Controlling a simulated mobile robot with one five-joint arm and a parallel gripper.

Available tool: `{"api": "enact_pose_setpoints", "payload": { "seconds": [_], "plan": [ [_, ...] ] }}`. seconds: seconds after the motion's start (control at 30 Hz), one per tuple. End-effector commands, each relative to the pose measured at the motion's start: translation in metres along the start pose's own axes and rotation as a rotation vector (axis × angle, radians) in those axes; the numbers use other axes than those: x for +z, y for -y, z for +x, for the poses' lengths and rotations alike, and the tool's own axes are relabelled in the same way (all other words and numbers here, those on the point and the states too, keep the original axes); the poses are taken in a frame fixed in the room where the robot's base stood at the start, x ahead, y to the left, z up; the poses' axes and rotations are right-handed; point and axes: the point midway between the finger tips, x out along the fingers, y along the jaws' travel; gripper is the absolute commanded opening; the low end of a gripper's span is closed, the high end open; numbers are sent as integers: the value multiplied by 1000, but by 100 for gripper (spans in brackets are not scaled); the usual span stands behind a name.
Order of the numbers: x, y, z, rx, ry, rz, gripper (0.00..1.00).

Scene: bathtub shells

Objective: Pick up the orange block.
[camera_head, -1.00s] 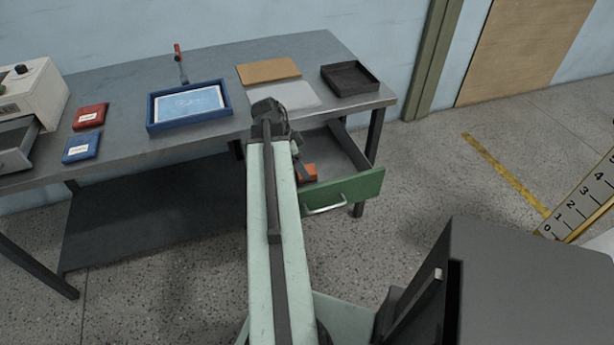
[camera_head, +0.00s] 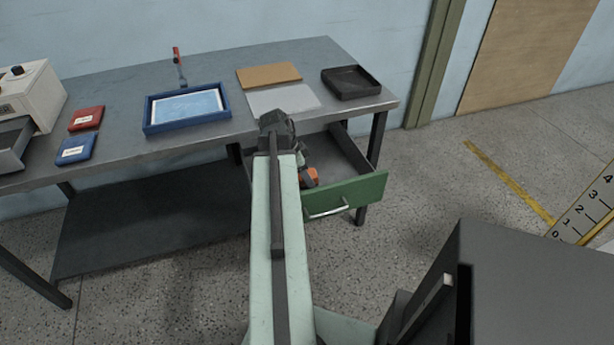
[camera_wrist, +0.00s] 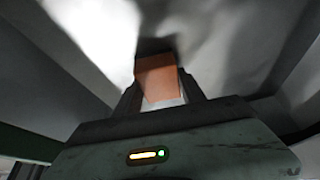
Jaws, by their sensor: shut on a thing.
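The orange block (camera_wrist: 158,80) sits between the two fingers of my gripper (camera_wrist: 160,97) in the wrist view, and the fingers are shut on it. In the head view the orange block (camera_head: 311,177) shows as a small patch beside the end of my gripper (camera_head: 305,172), inside the open drawer (camera_head: 345,193) with the green front. My arm hides part of the drawer and part of the block. I cannot tell whether the block touches the drawer floor.
The drawer hangs open under the grey workbench (camera_head: 120,88), with walls close around my gripper. On the bench are a blue tray (camera_head: 186,127), a black tray (camera_head: 350,95), a brown board (camera_head: 268,74), a red box (camera_head: 86,117) and a blue box (camera_head: 76,149).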

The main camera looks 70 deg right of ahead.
Motion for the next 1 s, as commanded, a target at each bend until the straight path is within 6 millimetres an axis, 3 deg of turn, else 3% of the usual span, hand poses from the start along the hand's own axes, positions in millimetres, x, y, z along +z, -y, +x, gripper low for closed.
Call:
{"api": "enact_pose_setpoints", "payload": {
  "seconds": [0.17,0.6,0.93,0.97,1.0],
  "plan": [
    [-5,0,-12,0,0,0,1],
    [-38,0,-90,1,0,1,1],
    [-39,0,-92,1,0,1,1],
    [-39,0,-92,1,0,1,44],
    [-39,0,-92,1,0,1,33]
  ]
}}
